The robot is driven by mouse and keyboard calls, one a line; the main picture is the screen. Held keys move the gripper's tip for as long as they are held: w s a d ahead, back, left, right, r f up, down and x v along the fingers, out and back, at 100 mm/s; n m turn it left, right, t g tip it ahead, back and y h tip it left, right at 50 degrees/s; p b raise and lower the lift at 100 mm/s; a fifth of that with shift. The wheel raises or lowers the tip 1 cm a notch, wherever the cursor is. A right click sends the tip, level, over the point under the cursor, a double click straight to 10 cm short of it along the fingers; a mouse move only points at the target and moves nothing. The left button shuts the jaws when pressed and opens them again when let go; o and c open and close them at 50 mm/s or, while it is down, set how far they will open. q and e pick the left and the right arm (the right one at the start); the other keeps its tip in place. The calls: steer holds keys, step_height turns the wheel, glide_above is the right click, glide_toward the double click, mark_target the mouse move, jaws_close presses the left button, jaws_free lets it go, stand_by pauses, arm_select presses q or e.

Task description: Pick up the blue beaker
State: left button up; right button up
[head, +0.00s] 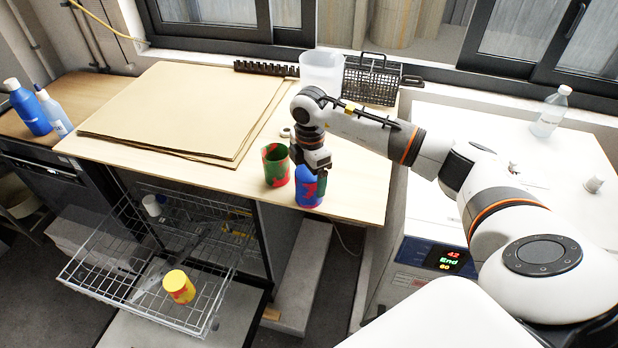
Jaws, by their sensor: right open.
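The blue beaker (309,193), blue with red patches, stands upright near the front right edge of the wooden table. My right gripper (317,172) is directly over it, pointing down, and hides its top. The gripper is open. I cannot tell whether its fingers touch the beaker or straddle its rim. A green and red beaker (276,166) stands just to the left of the blue one. My left gripper is not in view.
Brown sheets (185,105) cover much of the table. An open dishwasher rack (90,277) below holds a yellow and red beaker (179,286). A white container (321,70) and a black basket (371,80) stand at the back. A white oven with a lit display (444,259) is at right.

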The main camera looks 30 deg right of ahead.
steer(key=shift+f, duration=1.3)
steer(key=c, duration=1.2)
steer(key=shift+o, duration=0.2)
steer(key=shift+r, duration=0.15)
